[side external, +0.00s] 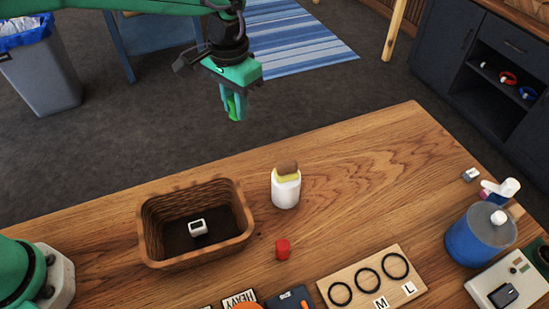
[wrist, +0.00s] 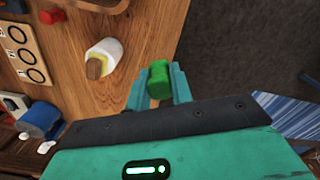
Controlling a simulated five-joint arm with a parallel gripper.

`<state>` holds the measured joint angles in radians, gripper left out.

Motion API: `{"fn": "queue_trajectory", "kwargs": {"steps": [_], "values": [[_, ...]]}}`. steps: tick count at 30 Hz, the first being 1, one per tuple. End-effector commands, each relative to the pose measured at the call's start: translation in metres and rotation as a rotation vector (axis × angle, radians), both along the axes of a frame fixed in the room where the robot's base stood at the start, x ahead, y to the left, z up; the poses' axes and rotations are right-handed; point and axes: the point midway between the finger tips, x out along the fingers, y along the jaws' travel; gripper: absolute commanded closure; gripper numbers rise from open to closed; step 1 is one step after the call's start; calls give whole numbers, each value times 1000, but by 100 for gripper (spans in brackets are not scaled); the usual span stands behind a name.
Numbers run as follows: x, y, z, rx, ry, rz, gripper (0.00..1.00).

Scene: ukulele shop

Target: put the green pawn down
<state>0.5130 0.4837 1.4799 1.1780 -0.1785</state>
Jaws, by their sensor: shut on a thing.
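The green pawn (wrist: 158,80) is held between the two fingers of my gripper (wrist: 158,92) in the wrist view. In the side external view my gripper (side external: 234,106) hangs in the air beyond the far edge of the wooden table (side external: 355,160), over the dark floor. A bit of the bright green pawn (side external: 233,107) shows between the fingers there, and much of it is hidden by them. The gripper is shut on the pawn and clear of the table top.
A white jar (side external: 286,190) with a brown and yellow top stands near the table's far edge. A wicker basket (side external: 245,222) holds a small white object (side external: 198,228). A red piece (side external: 282,249) stands right of the basket. A ring board (side external: 347,277) lies in front. Bare wood lies right of the jar.

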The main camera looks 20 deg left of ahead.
Motion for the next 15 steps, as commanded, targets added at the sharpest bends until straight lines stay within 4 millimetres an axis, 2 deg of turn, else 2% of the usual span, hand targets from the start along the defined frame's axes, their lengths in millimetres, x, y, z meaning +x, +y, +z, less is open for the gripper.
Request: {"fn": "queue_trajectory", "kwargs": {"steps": [1,7,15], "values": [[3,20,3,0,-1,27,99],[5,86,11,-1,-2,110,99],[-8,171,18,0,-1,221,99]]}}
